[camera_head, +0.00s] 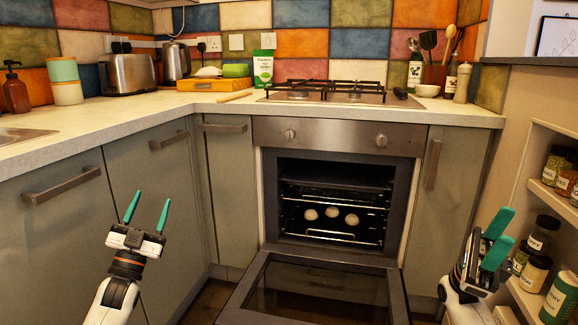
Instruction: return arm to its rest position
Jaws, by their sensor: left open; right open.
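My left gripper (147,212) is open and empty, its green fingers pointing up in front of the grey cabinet doors at the left. My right gripper (498,238) is open, with green fingers, in front of the shelf at the right. I see nothing between its fingers. Both grippers are apart from the oven (338,138), one on each side of it.
The oven door (255,285) hangs open and low between my arms. A tray inside holds several pale round pieces (331,214). Cabinet handles (62,186) stick out at the left. An open shelf (553,205) with jars stands close at the right.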

